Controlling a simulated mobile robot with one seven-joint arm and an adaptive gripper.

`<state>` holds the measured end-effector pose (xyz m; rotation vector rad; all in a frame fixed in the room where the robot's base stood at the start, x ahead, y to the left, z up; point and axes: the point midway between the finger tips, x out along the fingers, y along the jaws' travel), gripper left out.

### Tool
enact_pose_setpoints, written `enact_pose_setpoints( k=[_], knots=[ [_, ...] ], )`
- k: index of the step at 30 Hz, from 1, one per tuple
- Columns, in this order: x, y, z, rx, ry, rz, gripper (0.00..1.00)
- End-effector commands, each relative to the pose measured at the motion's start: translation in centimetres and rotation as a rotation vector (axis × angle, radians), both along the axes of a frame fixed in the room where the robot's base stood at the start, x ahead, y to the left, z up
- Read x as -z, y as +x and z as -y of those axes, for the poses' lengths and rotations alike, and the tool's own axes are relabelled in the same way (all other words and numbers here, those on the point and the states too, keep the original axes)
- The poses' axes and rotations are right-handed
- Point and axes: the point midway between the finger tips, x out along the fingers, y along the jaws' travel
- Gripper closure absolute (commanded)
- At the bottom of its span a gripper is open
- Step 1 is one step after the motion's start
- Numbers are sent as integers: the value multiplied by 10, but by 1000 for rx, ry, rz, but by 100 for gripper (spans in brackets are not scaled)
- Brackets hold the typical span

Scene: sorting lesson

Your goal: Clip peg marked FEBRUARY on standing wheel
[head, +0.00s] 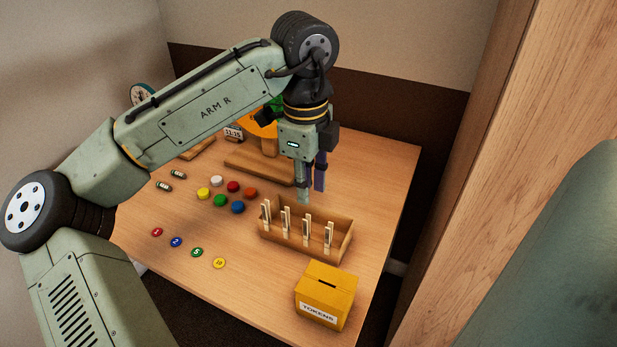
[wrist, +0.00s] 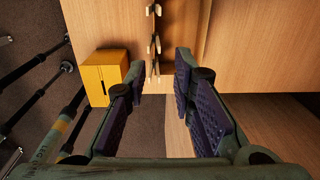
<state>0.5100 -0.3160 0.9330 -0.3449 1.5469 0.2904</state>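A wooden tray (head: 346,246) near the table's right side has several pale clothes pegs (head: 306,232) standing along its front wall. Their markings are too small to read, so I cannot tell which is FEBRUARY. The pegs also show in the wrist view (wrist: 154,44), beyond and between my fingertips. My gripper (head: 311,190) hangs fingers-down just behind the tray, apart from the pegs. In the wrist view its fingers are spread with nothing between them. The standing wheel (head: 264,129) shows orange and green behind my gripper; my arm hides most of it.
A yellow TOKENS box (head: 325,293) stands at the front right. Several coloured discs (head: 220,201) and numbered tokens (head: 197,252) lie at the left and middle. A small clock display (head: 233,133) stands at the back. Bare table lies between tokens and tray.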

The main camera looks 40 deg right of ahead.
Motion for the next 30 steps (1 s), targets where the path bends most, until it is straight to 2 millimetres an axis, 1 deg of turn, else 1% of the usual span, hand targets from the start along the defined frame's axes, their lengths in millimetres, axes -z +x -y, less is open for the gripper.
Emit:
enact_pose_setpoints(
  k=[3,10,21,27,30],
  knots=[
    [2,-2,-4,13,38,-6,77],
    [13,-2,-5,12,39,-5,77],
    [49,-2,-4,12,36,-4,77],
    [65,-2,-4,13,36,-7,77],
    [70,-2,-4,13,35,-7,77]
  ],
)
